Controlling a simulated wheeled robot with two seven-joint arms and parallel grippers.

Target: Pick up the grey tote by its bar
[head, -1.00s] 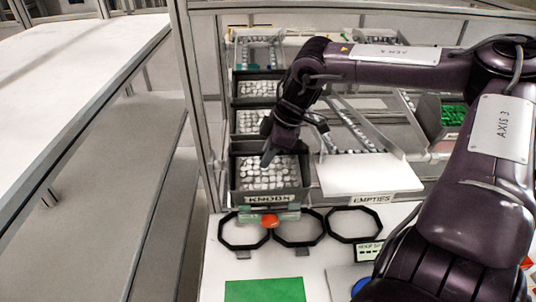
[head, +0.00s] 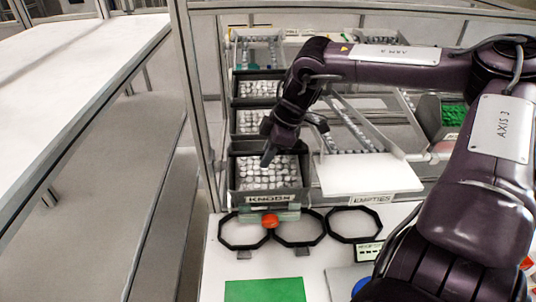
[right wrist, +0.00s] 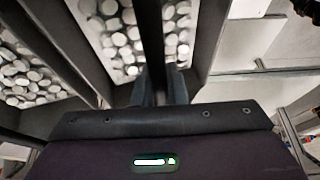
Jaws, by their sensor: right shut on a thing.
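The grey tote (head: 271,198) with the KNOBS label stands at the front of the lane, just behind the white worktop. It is full of round, pale grey-white knobs. My right gripper (head: 267,150) reaches down over the tote and is shut on its bar. In the right wrist view the dark bar (right wrist: 152,35) runs up between the knobs, and my right gripper (right wrist: 160,92) closes around its near end. The head view hides most of the bar behind the fingers. I cannot tell whether the tote is clear of its support. My left gripper is not in view.
More knob totes (head: 258,122) stand behind in the same lane. A white EMPTIES chute (head: 357,175) lies close on the right. Black octagonal rings (head: 298,243), an orange-red knob (head: 270,221) and a green mat (head: 264,291) are on the worktop in front.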

